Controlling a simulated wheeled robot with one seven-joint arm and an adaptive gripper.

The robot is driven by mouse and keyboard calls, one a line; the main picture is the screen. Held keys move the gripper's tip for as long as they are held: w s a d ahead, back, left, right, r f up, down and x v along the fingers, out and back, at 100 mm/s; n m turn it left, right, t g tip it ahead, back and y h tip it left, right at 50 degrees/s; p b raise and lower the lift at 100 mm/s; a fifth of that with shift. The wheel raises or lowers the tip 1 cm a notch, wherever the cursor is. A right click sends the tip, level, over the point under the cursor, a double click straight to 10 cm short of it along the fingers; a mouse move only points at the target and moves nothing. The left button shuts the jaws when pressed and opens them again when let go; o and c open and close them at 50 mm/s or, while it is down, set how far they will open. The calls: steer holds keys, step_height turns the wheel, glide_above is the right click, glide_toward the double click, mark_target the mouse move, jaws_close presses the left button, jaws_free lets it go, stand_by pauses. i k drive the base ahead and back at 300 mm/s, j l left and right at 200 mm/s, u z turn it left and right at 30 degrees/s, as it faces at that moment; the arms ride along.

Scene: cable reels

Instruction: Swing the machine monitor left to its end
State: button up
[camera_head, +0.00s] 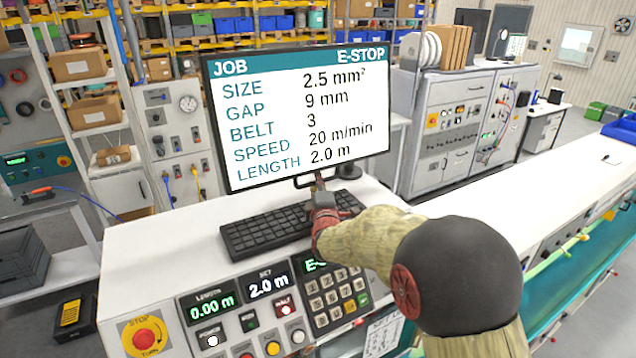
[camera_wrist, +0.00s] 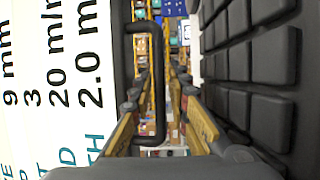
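The machine monitor (camera_head: 297,112) stands above the white console, its screen listing JOB, E-STOP and several values. A black U-shaped handle (camera_head: 300,183) hangs from its lower edge. My gripper (camera_head: 320,182) is at this handle, above the keyboard. In the wrist view, my gripper (camera_wrist: 160,98) is open, with a finger on either side of the handle's long bar (camera_wrist: 158,85). I see a gap on the right of the bar; whether the left finger touches it I cannot tell. The monitor's screen (camera_wrist: 55,80) fills the left of that view.
A black keyboard (camera_head: 265,230) lies close under my gripper. The console front carries a red stop button (camera_head: 146,336), displays and a keypad (camera_head: 337,296). A grey control cabinet (camera_head: 450,120) stands behind to the right. Shelves with boxes (camera_head: 95,111) stand at the back left.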

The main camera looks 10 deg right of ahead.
mark_target(280, 114)
steer(key=j+z, duration=0.35)
steer(key=j, duration=0.4)
steer(key=k+j+z, duration=0.1)
steer(key=j+z, duration=0.25)
steer(key=j, duration=0.4)
